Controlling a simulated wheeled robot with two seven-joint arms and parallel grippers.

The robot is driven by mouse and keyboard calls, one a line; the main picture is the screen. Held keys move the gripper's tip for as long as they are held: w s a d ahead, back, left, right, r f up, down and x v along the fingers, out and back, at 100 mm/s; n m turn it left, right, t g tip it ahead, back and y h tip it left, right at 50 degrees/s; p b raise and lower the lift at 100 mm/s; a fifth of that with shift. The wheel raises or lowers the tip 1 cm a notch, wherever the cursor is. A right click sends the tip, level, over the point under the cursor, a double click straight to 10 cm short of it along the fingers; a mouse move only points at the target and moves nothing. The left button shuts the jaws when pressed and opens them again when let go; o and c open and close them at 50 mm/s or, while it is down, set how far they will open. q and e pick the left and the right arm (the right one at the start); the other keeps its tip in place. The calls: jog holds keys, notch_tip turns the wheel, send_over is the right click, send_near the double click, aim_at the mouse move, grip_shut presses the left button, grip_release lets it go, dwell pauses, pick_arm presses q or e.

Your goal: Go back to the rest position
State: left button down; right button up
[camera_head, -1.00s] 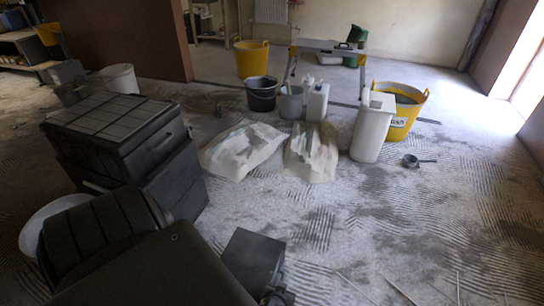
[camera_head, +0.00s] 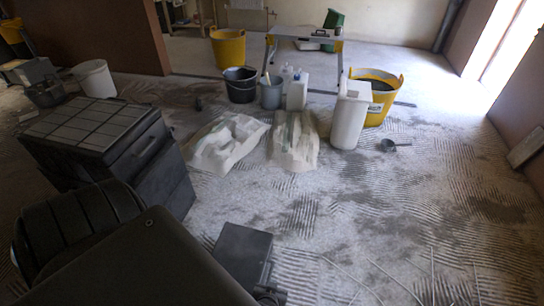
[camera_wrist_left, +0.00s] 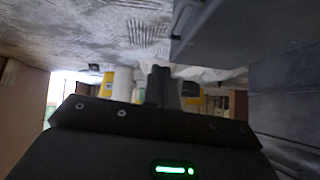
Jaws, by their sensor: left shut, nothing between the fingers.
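My left arm comes in from the lower left in the head view. Its gripper (camera_head: 270,294) is at the bottom edge, low over the plaster-streaked floor, partly hidden by its own wrist housing. In the left wrist view the fingers (camera_wrist_left: 162,85) are together with nothing between them. The gripper is apart from the buckets and sacks. My right gripper is not in view.
Stacked black toolboxes (camera_head: 97,125) stand close on the left. Two pale sacks (camera_head: 228,143) lie ahead, near a white canister (camera_head: 350,116), a yellow tub (camera_head: 376,112) and a dark bucket (camera_head: 240,88). The right floor is mostly open.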

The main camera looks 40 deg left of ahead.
pick_arm(q)
jog(key=shift+s+d+r, duration=0.1)
jog(key=shift+s+r, duration=0.05)
jog(key=shift+r, duration=0.05)
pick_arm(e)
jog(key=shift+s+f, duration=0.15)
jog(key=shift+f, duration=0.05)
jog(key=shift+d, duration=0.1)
